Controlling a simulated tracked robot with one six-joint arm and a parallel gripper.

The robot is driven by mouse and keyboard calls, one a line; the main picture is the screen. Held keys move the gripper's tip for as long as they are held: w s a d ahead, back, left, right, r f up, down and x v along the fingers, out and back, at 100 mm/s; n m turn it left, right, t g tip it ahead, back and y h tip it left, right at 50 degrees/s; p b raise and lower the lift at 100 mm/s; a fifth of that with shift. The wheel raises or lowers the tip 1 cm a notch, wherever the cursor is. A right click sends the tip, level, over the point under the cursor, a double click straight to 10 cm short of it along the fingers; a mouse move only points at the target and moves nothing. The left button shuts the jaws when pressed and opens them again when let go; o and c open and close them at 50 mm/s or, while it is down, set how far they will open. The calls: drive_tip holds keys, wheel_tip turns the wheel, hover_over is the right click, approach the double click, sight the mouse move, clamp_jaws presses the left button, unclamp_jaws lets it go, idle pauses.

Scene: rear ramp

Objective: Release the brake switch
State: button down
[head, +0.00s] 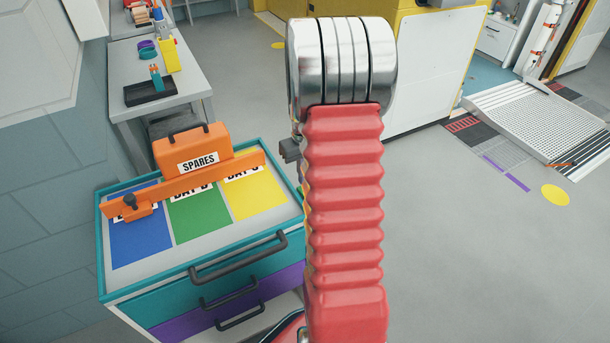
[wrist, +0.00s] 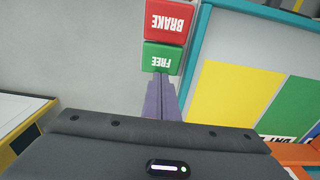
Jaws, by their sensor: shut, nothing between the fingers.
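The brake switch shows in the wrist view as two halves, a red one marked BRAKE (wrist: 167,20) and a green one marked FREE (wrist: 161,58). Its lettering is upside down there. My gripper (wrist: 160,80) has its narrow purple-grey fingers shut together and empty. The fingertips overlap the near edge of the green half in the picture. I cannot tell whether they touch it. In the head view my arm hides the switch and most of the gripper.
A teal drawer cart (head: 190,277) stands left of my arm, with coloured panels, an orange bar (head: 190,187) and an orange SPARES case (head: 192,150) on top. A grey bench (head: 190,85) stands behind. A metal ramp (head: 540,125) lies right. Floor between is clear.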

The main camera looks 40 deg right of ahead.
drive_tip(key=shift+a+f, duration=0.1)
drive_tip(key=shift+a, duration=0.05)
wheel_tip(320, 180, up, 14)
drive_tip(key=w, duration=0.1)
drive_tip(key=shift+d, duration=0.3)
drive_tip(key=shift+w, duration=0.1)
idle(0.7)
drive_tip(key=s+a+r+n+t, duration=0.1)
drive_tip(key=s+a, duration=0.4)
drive_tip(key=a, duration=0.6)
drive_tip(key=s+a+r+n+t, duration=0.1)
drive_tip(key=s+a+r, duration=0.3)
drive_tip(key=a, duration=0.7)
drive_tip(key=s+a+r+n+t, duration=0.1)
drive_tip(key=s+a+r+t, duration=0.2)
drive_tip(key=a, duration=0.9)
drive_tip(key=s, duration=0.2)
drive_tip(key=shift+s+r+n, duration=0.15)
drive_tip(key=shift+s+n, duration=0.15)
drive_tip(key=shift+s, duration=0.1)
